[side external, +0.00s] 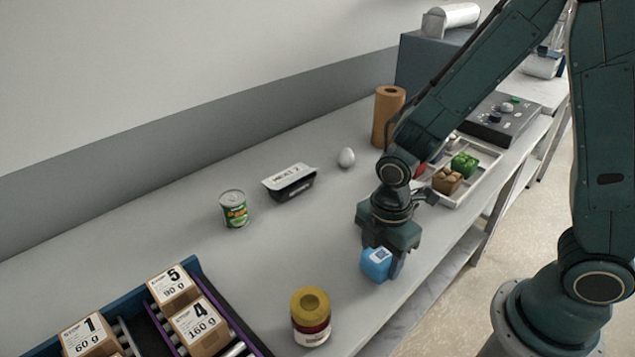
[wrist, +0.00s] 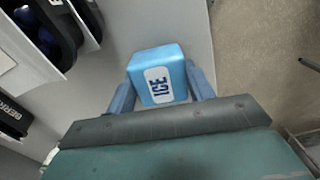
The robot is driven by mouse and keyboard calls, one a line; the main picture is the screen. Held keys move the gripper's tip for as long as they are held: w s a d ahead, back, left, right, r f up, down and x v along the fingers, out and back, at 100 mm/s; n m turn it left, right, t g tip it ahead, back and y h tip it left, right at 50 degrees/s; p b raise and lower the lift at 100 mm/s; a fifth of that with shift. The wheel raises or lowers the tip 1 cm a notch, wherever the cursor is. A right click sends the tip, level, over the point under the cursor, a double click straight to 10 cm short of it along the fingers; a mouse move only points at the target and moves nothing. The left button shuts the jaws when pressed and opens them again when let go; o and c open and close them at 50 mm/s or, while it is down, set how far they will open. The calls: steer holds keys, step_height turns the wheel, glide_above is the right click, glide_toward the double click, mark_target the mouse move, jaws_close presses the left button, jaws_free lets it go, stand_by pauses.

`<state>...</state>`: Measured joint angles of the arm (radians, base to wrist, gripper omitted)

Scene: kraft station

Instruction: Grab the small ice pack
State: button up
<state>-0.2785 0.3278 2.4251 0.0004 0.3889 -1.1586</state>
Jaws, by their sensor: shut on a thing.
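The small ice pack (side external: 376,263) is a light blue block with a white label, near the table's front edge in the side view. In the wrist view the ice pack (wrist: 158,77) shows its "ICE" label and sits between the two fingers. My gripper (side external: 384,262) points down and is shut on the ice pack; the gripper also shows in the wrist view (wrist: 161,88). I cannot tell for sure whether the ice pack touches the table or is slightly above it.
A can (side external: 233,209), a black meal tray (side external: 290,183) and an egg (side external: 346,158) stand farther back. Numbered boxes (side external: 88,335) fill the lower left.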

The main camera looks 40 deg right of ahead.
mark_target(381, 254)
steer(key=shift+r, duration=0.2)
step_height(381, 254, up, 20)
steer(key=shift+f, duration=0.2)
stand_by(0.7)
stand_by(0.6)
